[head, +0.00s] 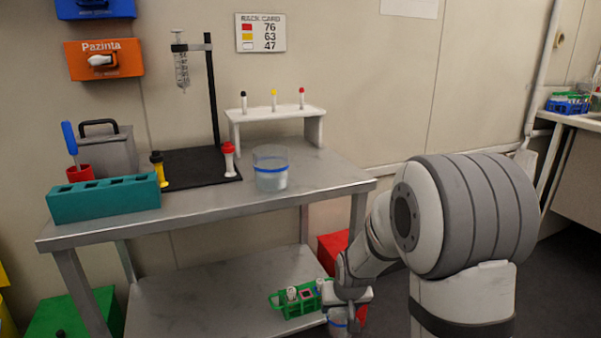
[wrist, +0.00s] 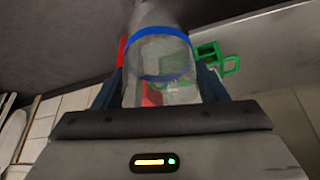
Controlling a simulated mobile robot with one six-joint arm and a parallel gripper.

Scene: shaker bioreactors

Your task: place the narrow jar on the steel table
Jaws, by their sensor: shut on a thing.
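My gripper (head: 346,299) is low at the right end of the steel table (head: 322,172), below the height of its top. It is shut on a clear jar with a blue band (wrist: 160,66), which fills the space between the fingers in the wrist view. In the head view this narrow jar (head: 337,318) is partly hidden by the gripper and cut by the lower edge. A wider clear jar with a blue band (head: 270,170) stands on the table top, left of the right end.
The table top also holds a teal rack (head: 105,202), a black mat with a syringe stand (head: 212,95), and a white tube shelf (head: 275,113). Bare steel shows along the front and right. A green rack (head: 296,304) sits on the lower shelf beside my gripper. A red box (head: 333,247) stands behind.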

